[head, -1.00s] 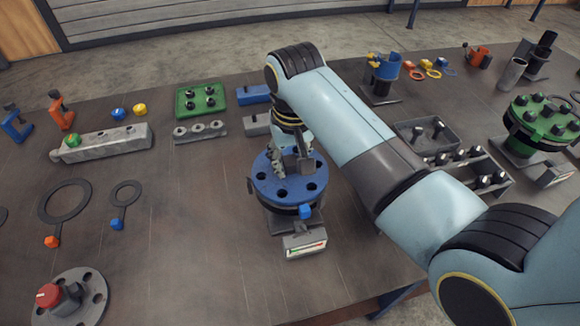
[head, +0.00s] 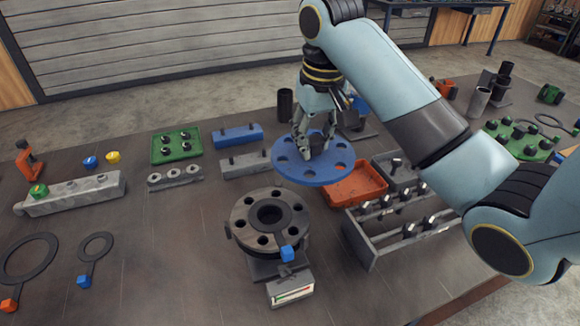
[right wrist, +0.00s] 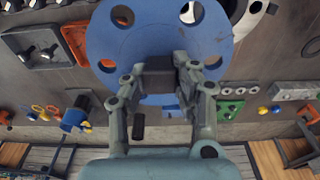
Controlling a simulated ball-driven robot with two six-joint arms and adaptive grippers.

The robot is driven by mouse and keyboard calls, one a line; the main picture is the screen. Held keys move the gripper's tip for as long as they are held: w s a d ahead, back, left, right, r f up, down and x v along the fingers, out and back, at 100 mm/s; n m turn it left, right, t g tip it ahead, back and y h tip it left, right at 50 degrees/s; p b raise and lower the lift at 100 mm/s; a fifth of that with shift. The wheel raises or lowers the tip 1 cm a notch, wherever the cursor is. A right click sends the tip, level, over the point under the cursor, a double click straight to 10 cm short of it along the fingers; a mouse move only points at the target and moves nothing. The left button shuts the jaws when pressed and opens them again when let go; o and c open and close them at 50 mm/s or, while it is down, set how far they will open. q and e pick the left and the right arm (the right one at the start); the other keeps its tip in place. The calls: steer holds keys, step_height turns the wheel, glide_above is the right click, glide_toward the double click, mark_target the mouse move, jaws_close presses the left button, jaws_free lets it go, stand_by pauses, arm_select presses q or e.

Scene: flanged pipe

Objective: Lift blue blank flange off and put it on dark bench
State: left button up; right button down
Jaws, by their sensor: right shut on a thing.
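The blue blank flange (head: 295,167), a round disc with several bolt holes, hangs in the air in the head view, up and right of the pipe. My right gripper (head: 317,150) is shut on its middle from above. In the right wrist view the flange (right wrist: 205,45) fills the top middle, with my right gripper (right wrist: 160,65) on it. The grey pipe flange (head: 242,218) stands uncovered on its stand, with a dark ring gasket (head: 290,220) with a blue tab on its face. The dark bench (head: 170,270) lies under everything. My left gripper is not in view.
A green tray (head: 160,150) and blue block (head: 240,134) sit behind. A grey manifold (head: 90,192) is at left.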

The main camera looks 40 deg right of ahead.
steer(key=shift+d+r, duration=0.6)
steer(key=shift+d, duration=0.25)
steer(key=shift+r, duration=0.1)
step_height(320, 180, up, 2)
steer(key=p, duration=0.3)
steer(key=shift+r, duration=1.4)
